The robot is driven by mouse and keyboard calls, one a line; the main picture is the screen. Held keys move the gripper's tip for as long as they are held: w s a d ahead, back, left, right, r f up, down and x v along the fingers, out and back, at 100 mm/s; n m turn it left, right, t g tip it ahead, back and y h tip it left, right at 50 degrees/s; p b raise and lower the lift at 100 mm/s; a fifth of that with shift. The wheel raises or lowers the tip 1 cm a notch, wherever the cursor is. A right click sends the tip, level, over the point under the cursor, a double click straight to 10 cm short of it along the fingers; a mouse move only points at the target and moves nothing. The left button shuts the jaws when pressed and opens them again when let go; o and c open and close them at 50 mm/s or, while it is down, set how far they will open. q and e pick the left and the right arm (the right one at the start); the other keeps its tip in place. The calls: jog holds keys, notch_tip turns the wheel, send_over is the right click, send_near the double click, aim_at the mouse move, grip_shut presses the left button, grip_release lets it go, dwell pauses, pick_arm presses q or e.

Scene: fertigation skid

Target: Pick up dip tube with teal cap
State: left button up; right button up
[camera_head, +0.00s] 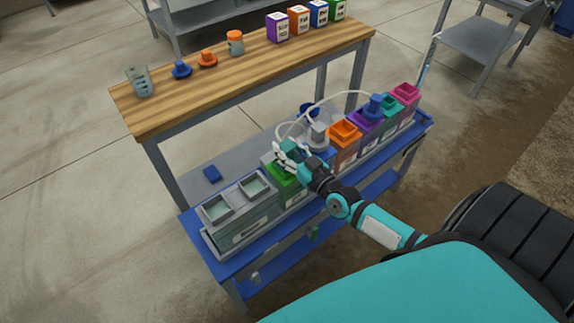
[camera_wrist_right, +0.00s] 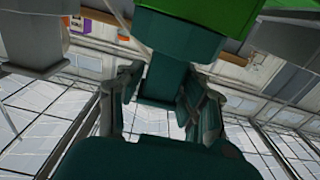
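My right gripper (camera_head: 287,153) is over the green bin (camera_head: 286,174) on the blue-edged skid, with its arm coming in from the lower right. In the right wrist view, a dark teal block (camera_wrist_right: 165,78) lies between the two fingers of my right gripper (camera_wrist_right: 163,98), below a wider teal part (camera_wrist_right: 175,28). It looks like the teal cap. The pads lie close along its sides; I cannot tell if they press on it. The tube itself is hidden. My left gripper is not in view.
Orange (camera_head: 344,133), purple (camera_head: 362,118) and pink (camera_head: 404,92) bins stand right of the gripper, with a blue cap (camera_head: 376,104) and curved white hoses close by. A wooden bench (camera_head: 190,98) behind holds bottles, caps and boxes.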

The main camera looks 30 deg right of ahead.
grip_shut()
